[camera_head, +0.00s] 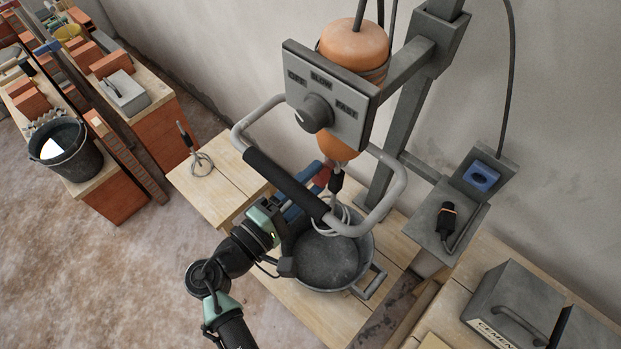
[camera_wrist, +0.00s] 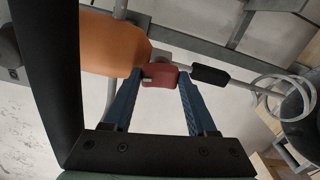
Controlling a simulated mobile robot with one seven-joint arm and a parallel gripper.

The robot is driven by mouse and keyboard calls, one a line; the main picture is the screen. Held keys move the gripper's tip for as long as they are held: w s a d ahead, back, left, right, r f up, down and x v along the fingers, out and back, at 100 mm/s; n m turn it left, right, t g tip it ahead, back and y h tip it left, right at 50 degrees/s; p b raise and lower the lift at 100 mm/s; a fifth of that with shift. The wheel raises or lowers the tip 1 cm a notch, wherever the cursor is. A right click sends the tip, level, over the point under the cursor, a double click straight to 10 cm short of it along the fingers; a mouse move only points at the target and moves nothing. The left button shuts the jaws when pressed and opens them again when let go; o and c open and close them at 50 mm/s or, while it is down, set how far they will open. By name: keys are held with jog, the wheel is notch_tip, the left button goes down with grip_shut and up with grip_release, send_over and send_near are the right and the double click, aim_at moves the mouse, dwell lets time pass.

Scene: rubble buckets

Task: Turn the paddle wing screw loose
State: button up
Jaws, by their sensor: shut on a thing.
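The paddle wing screw is the small red piece (camera_wrist: 160,74) at the lower end of the orange mixer body (camera_wrist: 112,46) in the wrist view. In the head view the red wing screw (camera_head: 322,174) shows only partly, just below the orange mixer (camera_head: 344,147). My gripper (camera_wrist: 165,80) has its two blue fingers on either side of the red piece, shut on it. In the head view my gripper (camera_head: 316,180) reaches in from the lower left, below the mixer's handle bar. The paddle's black shaft piece (camera_wrist: 210,75) leads away from the wing screw to a pale wire coil (camera_wrist: 282,97).
The mixer's tubular handle (camera_head: 385,205) with its black grip (camera_head: 283,183) passes close over my gripper. A grey bucket (camera_head: 362,262) stands beneath the paddle. A grey control box (camera_head: 331,95) fronts the mixer.

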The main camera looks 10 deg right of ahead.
dwell(0.3)
jog(key=o, duration=1.4)
jog(key=shift+c, duration=0.2)
jog(key=b+v, duration=0.4)
jog(key=v, duration=0.9)
jog(key=shift+b, duration=0.3)
